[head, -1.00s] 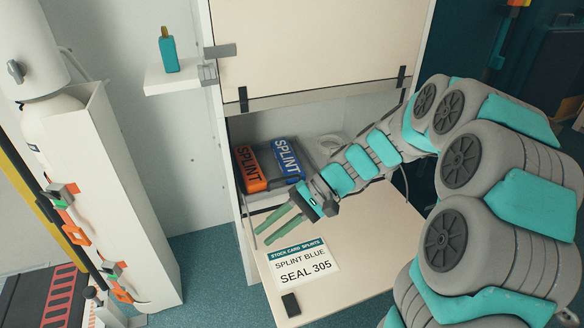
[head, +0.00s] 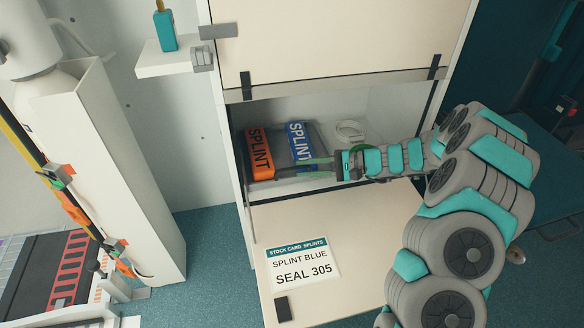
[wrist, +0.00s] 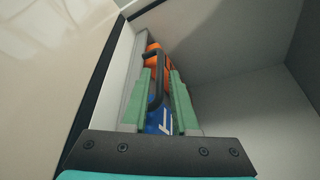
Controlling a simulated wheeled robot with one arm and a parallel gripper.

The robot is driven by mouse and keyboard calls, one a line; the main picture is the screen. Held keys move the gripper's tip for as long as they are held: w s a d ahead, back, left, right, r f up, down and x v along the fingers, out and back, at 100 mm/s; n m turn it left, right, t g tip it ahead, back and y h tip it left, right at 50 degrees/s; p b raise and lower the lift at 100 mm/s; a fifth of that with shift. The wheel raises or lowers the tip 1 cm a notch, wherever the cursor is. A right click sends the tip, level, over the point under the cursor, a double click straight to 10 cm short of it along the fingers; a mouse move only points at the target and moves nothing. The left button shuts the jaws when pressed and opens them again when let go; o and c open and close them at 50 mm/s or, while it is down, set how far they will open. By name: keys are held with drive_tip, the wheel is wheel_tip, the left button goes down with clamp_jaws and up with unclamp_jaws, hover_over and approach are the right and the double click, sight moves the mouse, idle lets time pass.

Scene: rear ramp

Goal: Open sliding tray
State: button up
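In the head view, a grey tray (head: 308,143) inside the open cabinet bay carries an orange splint pack (head: 258,152) and a blue splint pack (head: 299,145). My gripper (head: 308,167) reaches into the bay from the right, its green fingers at the front of the packs. In the wrist view, the fingers (wrist: 162,105) are apart. A black handle-like bar (wrist: 155,85) shows between them, with the blue pack and orange pack beyond. I cannot tell whether either finger touches the bar. The tray's front edge is partly hidden by my gripper.
The cabinet's lowered flap (head: 370,230) lies below the bay, bearing a card (head: 302,264) reading "SPLINT BLUE SEAL 305". A closed upper panel (head: 335,40) hangs above. A white roll (head: 350,131) lies at the bay's right. A small shelf (head: 170,58) holds a teal bottle at left.

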sight(296, 169)
drive_tip(key=shift+x, duration=2.25)
clamp_jaws()
